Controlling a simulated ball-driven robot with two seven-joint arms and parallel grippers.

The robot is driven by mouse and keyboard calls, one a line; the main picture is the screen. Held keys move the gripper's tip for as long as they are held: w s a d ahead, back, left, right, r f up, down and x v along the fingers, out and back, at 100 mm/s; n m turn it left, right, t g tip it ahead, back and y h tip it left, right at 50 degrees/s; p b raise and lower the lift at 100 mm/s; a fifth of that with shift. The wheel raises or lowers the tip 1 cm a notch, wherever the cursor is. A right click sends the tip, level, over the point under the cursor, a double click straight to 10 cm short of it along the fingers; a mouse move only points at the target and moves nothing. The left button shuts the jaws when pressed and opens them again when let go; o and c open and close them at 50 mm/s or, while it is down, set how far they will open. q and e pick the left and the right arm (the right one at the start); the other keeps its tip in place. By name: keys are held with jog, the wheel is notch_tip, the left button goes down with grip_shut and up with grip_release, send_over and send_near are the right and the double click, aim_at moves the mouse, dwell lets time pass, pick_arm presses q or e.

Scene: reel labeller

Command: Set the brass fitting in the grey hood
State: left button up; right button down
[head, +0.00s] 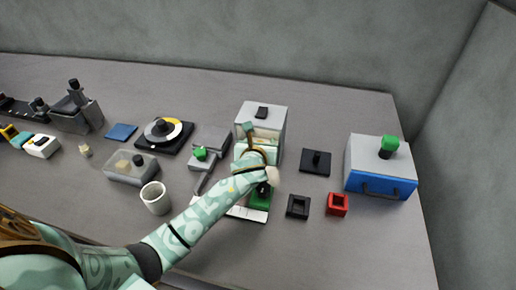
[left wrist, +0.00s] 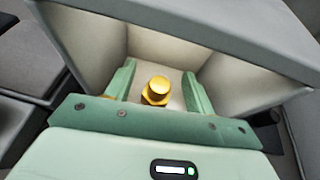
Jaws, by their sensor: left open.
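The grey hood (head: 264,116) is a box with an open front, standing on the table right of centre in the head view. My left gripper (head: 256,137) reaches into its opening. In the left wrist view the pale inner walls of the hood (left wrist: 220,20) surround the fingers. The brass fitting (left wrist: 157,90), a gold piece with a round top and a wider hex-like part below, stands inside the hood between my open left fingers. A gap shows on either side of it. Its base is partly hidden by the gripper body. In the head view the fitting is hidden. My right gripper is not in view.
Right of the hood are a black plate with a knob (head: 316,161), black (head: 298,206) and red (head: 337,204) square holders, and a blue-and-grey box (head: 380,176). Left are a white cup (head: 155,198), a clear-topped box (head: 130,168) and a turntable (head: 163,134). The front right table is clear.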

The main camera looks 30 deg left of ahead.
pick_arm(q)
jog(key=p+v, duration=0.4)
jog(key=v, duration=0.8)
jog(key=shift+r, duration=0.35)
jog(key=shift+w, duration=0.1)
